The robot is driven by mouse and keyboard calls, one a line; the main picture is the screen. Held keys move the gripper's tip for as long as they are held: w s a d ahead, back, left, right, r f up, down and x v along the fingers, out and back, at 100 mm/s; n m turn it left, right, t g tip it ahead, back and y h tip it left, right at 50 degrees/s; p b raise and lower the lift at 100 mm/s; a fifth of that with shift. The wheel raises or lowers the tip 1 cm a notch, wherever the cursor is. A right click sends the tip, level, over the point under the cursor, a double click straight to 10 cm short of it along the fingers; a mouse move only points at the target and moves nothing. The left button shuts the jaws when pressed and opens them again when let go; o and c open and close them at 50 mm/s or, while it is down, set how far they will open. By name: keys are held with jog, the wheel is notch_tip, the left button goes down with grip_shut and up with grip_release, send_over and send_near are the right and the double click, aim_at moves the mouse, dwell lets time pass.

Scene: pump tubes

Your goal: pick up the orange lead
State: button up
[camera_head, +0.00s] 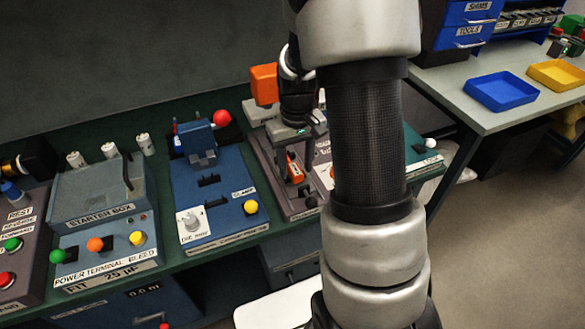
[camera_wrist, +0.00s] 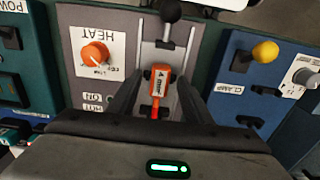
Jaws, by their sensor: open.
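The orange lead (camera_wrist: 158,80) has a labelled orange body with a red end below it. It lies on a grey panel in the wrist view. My gripper (camera_wrist: 158,86) is open, with one dark finger on each side of the lead and a gap to both. Its red end runs down toward the gripper's palm, which hides whatever is beyond. In the head view the orange lead (camera_head: 295,171) shows just below my gripper (camera_head: 291,152), on the grey-brown unit. I cannot tell whether the fingers reach down to its height.
A black-knobbed lever (camera_wrist: 170,12) stands just beyond the lead. The HEAT panel with an orange dial (camera_wrist: 95,53) lies left. The blue CLAMP unit with a yellow knob (camera_wrist: 265,51) lies right. A blue tray (camera_head: 501,91) and yellow tray (camera_head: 557,75) sit on a separate table.

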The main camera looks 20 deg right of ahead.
grip_shut()
